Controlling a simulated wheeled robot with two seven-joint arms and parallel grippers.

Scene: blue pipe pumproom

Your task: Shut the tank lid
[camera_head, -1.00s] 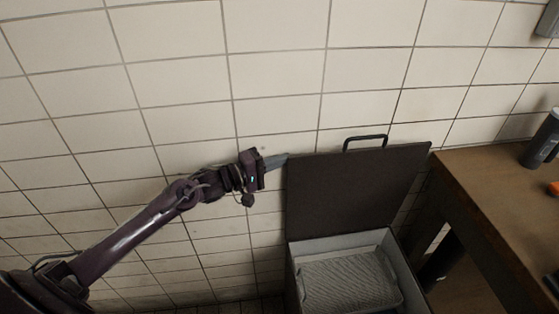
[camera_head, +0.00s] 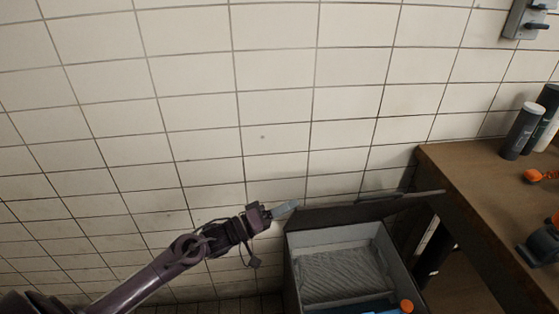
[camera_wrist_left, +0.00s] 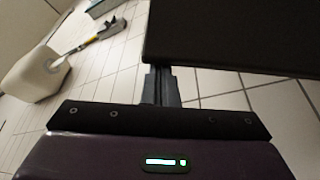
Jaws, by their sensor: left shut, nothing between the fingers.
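The dark tank lid (camera_head: 340,214) stands partly open over the back of the grey tank (camera_head: 330,237). In the head view I see it almost edge-on as a thin band, with its handle (camera_head: 380,195) at the far side. My left gripper (camera_head: 286,207) is shut and empty at the lid's left end. In the left wrist view the closed fingertips (camera_wrist_left: 162,78) are at the edge of the dark lid panel (camera_wrist_left: 240,35); I cannot tell whether they touch it. My right gripper is not in view.
The tank holds a grey ribbed insert (camera_head: 342,275) and an orange-capped item (camera_head: 406,306). A wooden bench (camera_head: 470,190) with bottles (camera_head: 522,130) stands close on the right. A tiled wall (camera_head: 270,100) is behind. The wrist view shows a pale object (camera_wrist_left: 35,75) on the floor.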

